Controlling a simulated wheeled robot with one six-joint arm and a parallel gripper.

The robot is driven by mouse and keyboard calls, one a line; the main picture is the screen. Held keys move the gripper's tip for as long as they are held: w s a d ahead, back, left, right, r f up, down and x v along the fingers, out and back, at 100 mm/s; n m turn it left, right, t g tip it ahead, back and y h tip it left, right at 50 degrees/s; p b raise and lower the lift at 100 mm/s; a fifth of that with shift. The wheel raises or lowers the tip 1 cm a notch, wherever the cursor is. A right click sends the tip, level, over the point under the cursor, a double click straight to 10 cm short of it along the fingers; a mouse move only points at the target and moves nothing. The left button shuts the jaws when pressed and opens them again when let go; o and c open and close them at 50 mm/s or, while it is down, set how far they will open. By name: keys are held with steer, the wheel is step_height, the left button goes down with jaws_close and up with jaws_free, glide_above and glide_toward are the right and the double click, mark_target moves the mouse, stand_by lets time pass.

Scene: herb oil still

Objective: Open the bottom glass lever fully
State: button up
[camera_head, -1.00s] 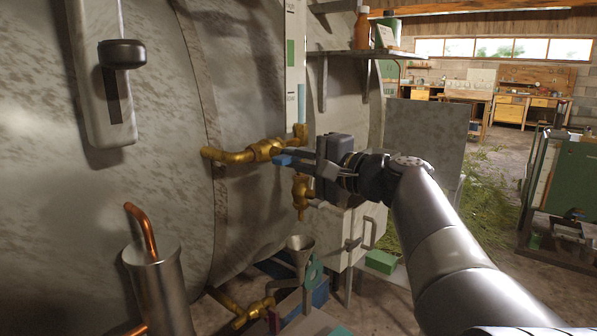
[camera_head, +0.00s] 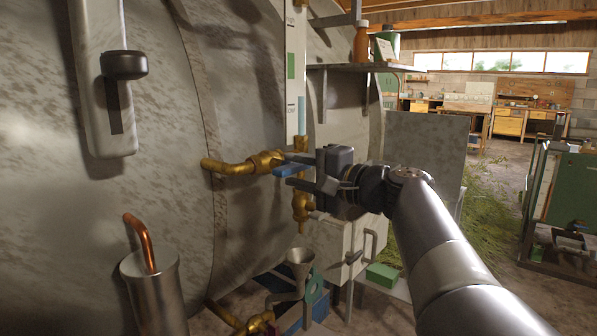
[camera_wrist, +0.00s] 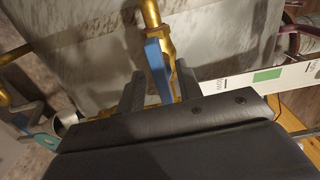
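The bottom glass lever (camera_head: 291,168) is a blue handle on the brass valve (camera_head: 262,162) below the white sight-glass strip (camera_head: 296,70). It points right, roughly in line with the brass pipe. In the wrist view the blue lever (camera_wrist: 158,70) rises from the brass fitting between my dark fingers. My gripper (camera_head: 292,174) is at the lever in the head view; it also shows in the wrist view (camera_wrist: 159,88). It is open, with one finger on each side of the lever and gaps visible. Part of the lever's end is hidden by my gripper.
A small brass drain cock (camera_head: 302,206) hangs just below the lever. A funnel (camera_head: 299,262) stands under it. A shelf with bottles (camera_head: 362,67) is above right. A grey box with a handle (camera_head: 352,242) is close below my arm. The large metal tank (camera_head: 110,200) fills the left.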

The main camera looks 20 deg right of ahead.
steer(key=p+v, duration=0.1)
steer(key=v, duration=0.9)
steer(key=shift+s+d, duration=0.2)
steer(key=shift+s, duration=0.15)
stand_by(0.4)
